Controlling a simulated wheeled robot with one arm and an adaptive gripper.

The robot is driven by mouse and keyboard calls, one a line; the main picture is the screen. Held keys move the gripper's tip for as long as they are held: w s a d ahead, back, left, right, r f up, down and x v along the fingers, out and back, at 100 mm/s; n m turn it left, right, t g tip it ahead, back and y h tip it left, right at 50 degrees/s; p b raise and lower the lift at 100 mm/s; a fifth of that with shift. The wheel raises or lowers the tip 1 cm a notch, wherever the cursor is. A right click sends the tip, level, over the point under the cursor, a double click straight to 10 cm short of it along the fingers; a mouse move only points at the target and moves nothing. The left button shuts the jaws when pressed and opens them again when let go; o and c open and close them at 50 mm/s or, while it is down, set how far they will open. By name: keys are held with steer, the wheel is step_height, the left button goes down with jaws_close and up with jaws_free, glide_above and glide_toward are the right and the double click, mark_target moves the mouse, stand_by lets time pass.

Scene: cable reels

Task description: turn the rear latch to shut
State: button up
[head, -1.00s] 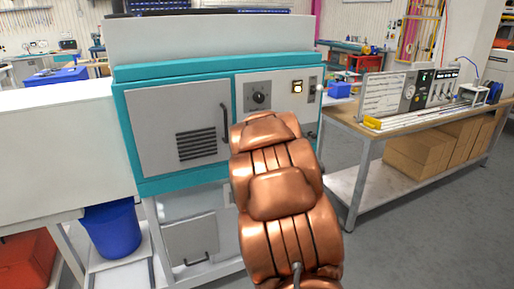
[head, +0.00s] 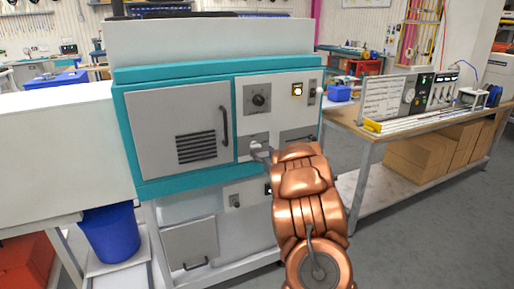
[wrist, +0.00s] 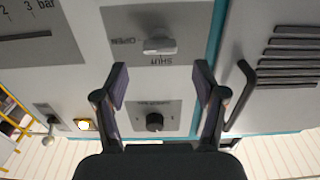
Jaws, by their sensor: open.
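The latch (wrist: 160,46) is a pale grey turn handle on a grey plate, shown upside down in the wrist view. Its handle lies level with the OPEN mark, across the line to the SHUT mark. In the head view, its plate (head: 247,139) shows below the dial, partly covered by a grey part I cannot identify. My gripper (wrist: 161,73) is open and empty, its dark fingers apart, with the latch ahead of the gap between them. I see no contact.
A black dial (wrist: 155,122), a lit lamp (wrist: 83,125) and a toggle switch (wrist: 50,126) are near my fingers. The cabinet door handle (head: 224,126) sticks out left of the latch. A workbench (head: 345,126) with boxes beneath stands at right. Grey floor is clear at lower right.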

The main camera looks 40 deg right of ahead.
mark_target(257, 147)
steer(key=shift+p+x, duration=0.45)
steer(key=shift+x, duration=2.35)
steer(key=c, duration=1.1)
